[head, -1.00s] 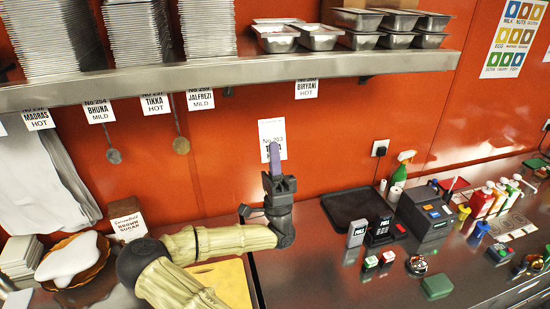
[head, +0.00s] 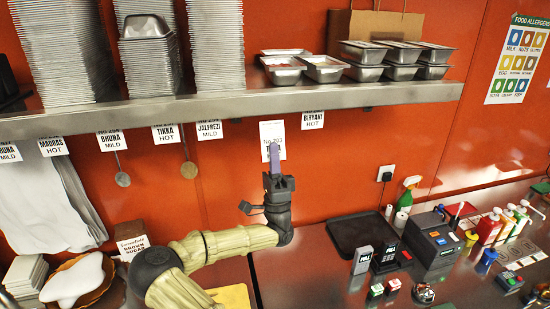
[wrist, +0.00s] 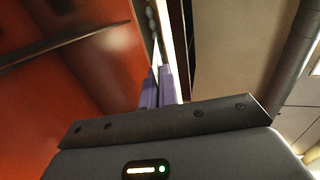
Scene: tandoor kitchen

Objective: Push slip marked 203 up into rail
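The white slip marked 203 (head: 268,132) is upright in front of the orange wall. Its top edge is close under the front of the steel shelf (head: 225,104), level with the hanging slips; whether it touches the rail I cannot tell. My gripper (head: 274,150) points upward with its purple fingers over the slip's lower part, hiding some print. It appears shut on the slip. In the wrist view the purple fingers (wrist: 159,88) are close together, with a pale narrow strip running up between them.
Slips for Tikka (head: 166,134), Jalfrezi (head: 210,130) and Biryani (head: 312,120) hang along the shelf edge, Biryani just right of the held slip. Steel containers (head: 325,68) stand on the shelf above. A black tray (head: 340,236) and devices lie on the counter.

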